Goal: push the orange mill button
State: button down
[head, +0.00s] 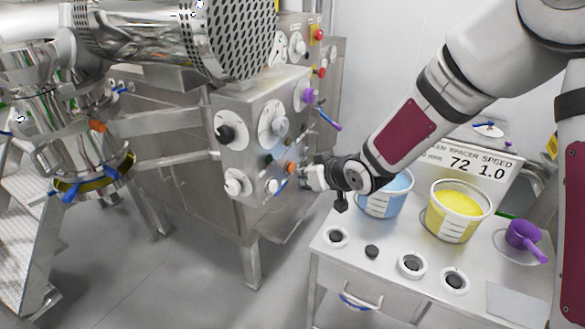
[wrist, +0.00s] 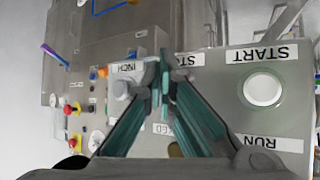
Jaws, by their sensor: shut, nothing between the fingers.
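A small orange button (head: 291,168) sits low on the front of the grey steel control box (head: 240,145) in the head view. My gripper (head: 306,180) is just right of it and slightly lower, with its fingers toward the panel. In the wrist view my gripper (wrist: 160,72) is shut and empty, its fingertips over a grey panel between the INCH and STOP labels. A small orange spot (wrist: 102,72) shows left of the fingertips there; I cannot tell if it is the same button. Whether the fingertips touch the panel is unclear.
A white round button (wrist: 262,88) is beside START in the wrist view. Knobs and red buttons (head: 319,34) surround the panel. A bench with a blue tub (head: 385,203), yellow tub (head: 452,222) and purple scoop (head: 524,236) stands below my arm.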

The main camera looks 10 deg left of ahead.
jog(key=shift+d, duration=0.2)
jog(key=shift+s+d+p, duration=0.3)
jog(key=shift+d, duration=0.45)
jog(key=shift+s+d+p, duration=0.3)
jog(key=shift+d+p, duration=0.05)
jog(key=shift+d, duration=0.45)
jog(key=shift+s+d+p, duration=0.3)
jog(key=shift+d, duration=0.45)
